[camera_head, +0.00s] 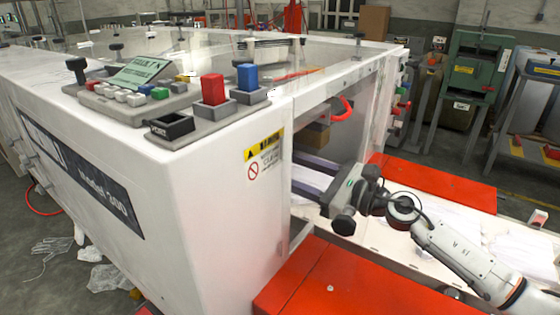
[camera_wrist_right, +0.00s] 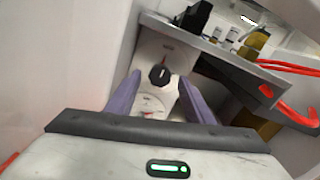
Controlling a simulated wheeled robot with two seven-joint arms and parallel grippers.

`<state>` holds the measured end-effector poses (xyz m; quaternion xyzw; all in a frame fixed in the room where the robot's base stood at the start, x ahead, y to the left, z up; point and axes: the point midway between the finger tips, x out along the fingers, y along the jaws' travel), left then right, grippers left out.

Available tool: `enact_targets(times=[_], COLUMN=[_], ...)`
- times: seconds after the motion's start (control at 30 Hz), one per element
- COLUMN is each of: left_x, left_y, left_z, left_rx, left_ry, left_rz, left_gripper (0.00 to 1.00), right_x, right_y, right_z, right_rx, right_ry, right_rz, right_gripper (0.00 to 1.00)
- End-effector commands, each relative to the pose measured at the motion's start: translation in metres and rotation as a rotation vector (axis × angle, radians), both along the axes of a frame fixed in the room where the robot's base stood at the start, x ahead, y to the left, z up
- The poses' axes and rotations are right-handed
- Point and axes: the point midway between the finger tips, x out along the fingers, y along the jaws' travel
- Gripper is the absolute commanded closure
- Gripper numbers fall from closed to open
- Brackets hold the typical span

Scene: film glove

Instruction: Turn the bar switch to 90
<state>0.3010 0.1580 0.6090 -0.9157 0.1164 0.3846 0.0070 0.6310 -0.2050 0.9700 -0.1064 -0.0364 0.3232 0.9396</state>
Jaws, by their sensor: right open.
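A black knob that looks like the bar switch (camera_wrist_right: 160,74) sits on a pale plate inside the machine, in the right wrist view. Its exact angle is too small to read. The knob appears ahead of the fingertips; contact cannot be told. In the head view my right gripper (camera_head: 306,176) reaches into the machine's side opening, and the knob is hidden. My left gripper is not in view.
The white machine wall (camera_head: 225,190) stands left of the opening. A shelf edge (camera_wrist_right: 215,55) and red curved handles (camera_wrist_right: 285,68) lie to the upper right in the wrist view. Red covers (camera_head: 345,285) flank the conveyor. A button panel (camera_head: 150,95) is on top.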

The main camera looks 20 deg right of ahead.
Motion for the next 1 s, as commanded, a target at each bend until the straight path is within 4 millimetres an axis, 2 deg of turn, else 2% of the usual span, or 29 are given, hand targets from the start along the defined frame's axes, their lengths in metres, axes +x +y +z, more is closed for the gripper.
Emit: enact_targets(times=[0.2, 0.57, 0.6, 0.67, 0.83, 1.0], left_x=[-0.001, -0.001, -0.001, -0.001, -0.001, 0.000], left_y=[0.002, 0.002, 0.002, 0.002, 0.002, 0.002], left_z=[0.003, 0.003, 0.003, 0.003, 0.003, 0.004], left_rx=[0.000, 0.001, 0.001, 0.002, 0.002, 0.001], left_ry=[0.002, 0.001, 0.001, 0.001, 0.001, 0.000], left_rz=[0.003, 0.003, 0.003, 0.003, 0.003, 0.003], left_gripper=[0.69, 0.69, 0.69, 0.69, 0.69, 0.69], right_x=[0.023, 0.029, 0.029, 0.029, 0.028, 0.028], right_y=[0.018, 0.023, 0.023, 0.023, 0.023, 0.023], right_z=[0.001, -0.001, -0.001, -0.001, -0.001, 0.000], right_rx=[0.001, 0.000, 0.000, 0.001, 0.001, 0.006], right_ry=[0.000, 0.000, 0.000, 0.001, 0.001, 0.004], right_rz=[0.000, 0.000, 0.000, 0.000, 0.000, 0.000], right_gripper=[0.52, 0.52, 0.54, 0.64, 0.93, 0.93])
